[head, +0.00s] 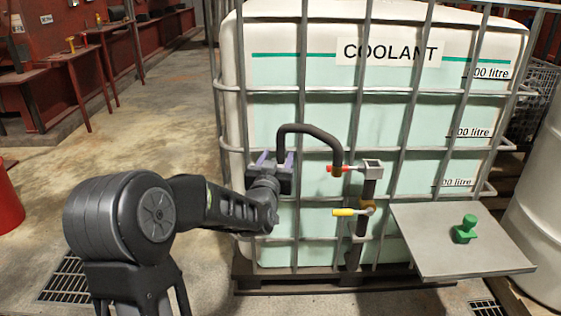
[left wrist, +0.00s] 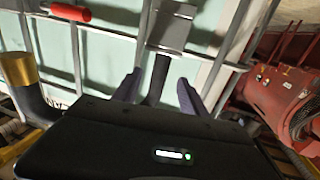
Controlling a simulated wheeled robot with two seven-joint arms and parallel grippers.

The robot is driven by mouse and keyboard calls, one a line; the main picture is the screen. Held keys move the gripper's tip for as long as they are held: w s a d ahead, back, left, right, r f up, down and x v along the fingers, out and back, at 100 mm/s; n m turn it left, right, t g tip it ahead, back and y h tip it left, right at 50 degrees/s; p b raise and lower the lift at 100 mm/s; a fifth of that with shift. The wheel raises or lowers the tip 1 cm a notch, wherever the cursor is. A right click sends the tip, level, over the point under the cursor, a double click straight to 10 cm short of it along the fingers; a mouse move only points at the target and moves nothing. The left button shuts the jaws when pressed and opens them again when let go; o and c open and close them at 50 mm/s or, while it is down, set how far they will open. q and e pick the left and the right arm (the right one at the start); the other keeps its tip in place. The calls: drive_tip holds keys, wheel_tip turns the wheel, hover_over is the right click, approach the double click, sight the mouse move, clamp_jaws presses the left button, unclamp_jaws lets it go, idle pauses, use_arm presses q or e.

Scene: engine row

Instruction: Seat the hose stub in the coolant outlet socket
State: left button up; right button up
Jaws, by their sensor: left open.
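The hose stub, a black curved hose (head: 310,131), arches in front of the coolant tank. Its right end comes down by the red lever (head: 338,169); a gold collar (left wrist: 18,68) shows there in the left wrist view. My left gripper (head: 278,160) is open at the hose's left end, its purple fingers on either side of a dark hose length (left wrist: 159,76). In the left wrist view this length meets a grey metal block (left wrist: 170,28); I cannot tell if it is seated there. A square grey socket (head: 372,165) stands right of the red lever. My right gripper is not in view.
The caged coolant tank (head: 270,85) fills the middle behind the hose. A yellow lever (head: 345,212) sits below the red one. A grey shelf (head: 430,245) at the right holds a green knobbed piece (head: 466,229).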

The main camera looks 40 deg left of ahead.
sight(280, 152)
use_arm(q)
drive_tip(key=x, duration=0.4)
drive_tip(key=shift+w+b, duration=0.2)
drive_tip(key=shift+b, duration=0.2)
clamp_jaws()
idle(0.5)
idle(0.7)
drive_tip(key=shift+r, duration=0.15)
